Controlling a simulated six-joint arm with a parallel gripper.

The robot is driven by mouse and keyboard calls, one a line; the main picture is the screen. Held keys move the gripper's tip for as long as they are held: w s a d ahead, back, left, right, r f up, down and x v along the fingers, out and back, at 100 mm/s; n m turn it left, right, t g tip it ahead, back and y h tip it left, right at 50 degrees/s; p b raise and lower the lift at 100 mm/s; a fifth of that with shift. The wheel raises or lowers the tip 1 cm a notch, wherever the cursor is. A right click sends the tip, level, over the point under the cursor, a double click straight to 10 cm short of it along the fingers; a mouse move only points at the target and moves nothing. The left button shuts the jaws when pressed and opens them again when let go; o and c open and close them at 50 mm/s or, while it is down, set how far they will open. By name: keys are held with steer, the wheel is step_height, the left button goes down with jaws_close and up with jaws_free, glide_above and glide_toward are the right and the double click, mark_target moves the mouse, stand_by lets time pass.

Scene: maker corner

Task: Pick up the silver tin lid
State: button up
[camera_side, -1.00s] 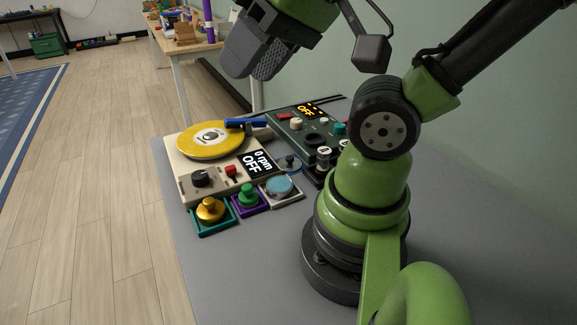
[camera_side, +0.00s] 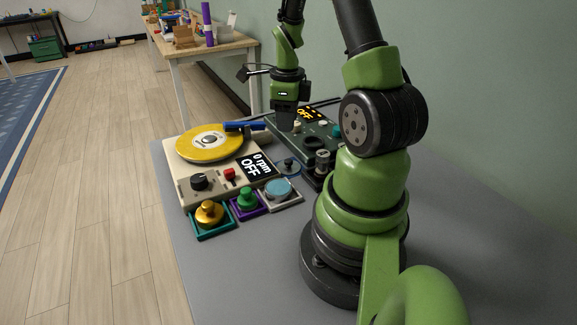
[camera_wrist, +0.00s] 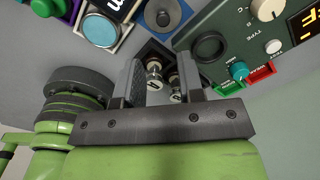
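I cannot tell for certain which thing is the silver tin lid. A flat grey disc (camera_side: 287,165) with a dark knob lies between the cream turntable unit and the dark green panel; it also shows in the wrist view (camera_wrist: 168,14). A small silver round piece (camera_side: 209,139) sits at the centre of the yellow turntable disc (camera_side: 188,149). My gripper (camera_side: 286,127) points down near the left part of the dark green panel. In the wrist view my gripper (camera_wrist: 160,85) has its fingers apart, with nothing held between them.
Two small silver-topped cylinders (camera_wrist: 155,84) stand in a black holder, seen between the fingers. The dark green panel (camera_side: 315,143) has several knobs. A gold knob (camera_side: 209,212), a green knob (camera_side: 247,198) and a light blue disc (camera_side: 278,188) sit in coloured trays in front.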

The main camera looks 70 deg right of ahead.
steer(key=m, duration=0.1)
glide_above(288, 160)
steer(key=f, duration=0.5)
steer(key=shift+s+f, duration=0.3)
steer(key=shift+s, duration=0.05)
steer(key=shift+w+f, duration=0.15)
steer(key=shift+f, duration=1.3)
steer(key=shift+w+f, duration=0.15)
steer(key=shift+f, duration=1.25)
jaws_close()
